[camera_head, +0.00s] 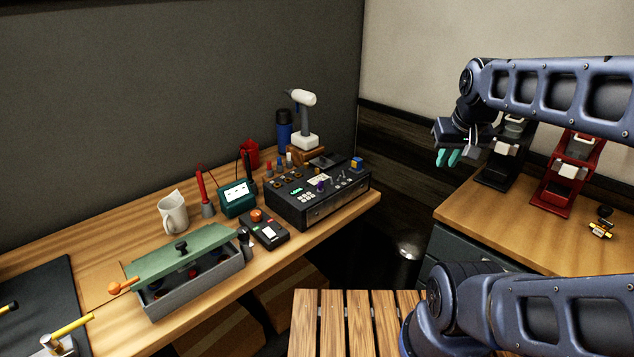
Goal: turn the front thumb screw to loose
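A grey box (200,289) with a green lid (160,262) sits on the left workbench. The lid lies askew, and dark and red parts show inside. A black knob (181,247) stands up on the lid, and another dark knob (243,236) is at the box's right end. I cannot tell which of these, if either, is the front thumb screw. My gripper (447,158) hangs in the air at the upper right, far from the box. Its teal fingertips look apart with nothing between them.
A black control unit (318,212), a mug (173,215), a teal meter (238,197) and a drill (303,118) stand on the workbench (60,243). Black (495,172) and red (552,195) stands are on the right counter (487,222). A slatted wooden surface (345,322) is in front.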

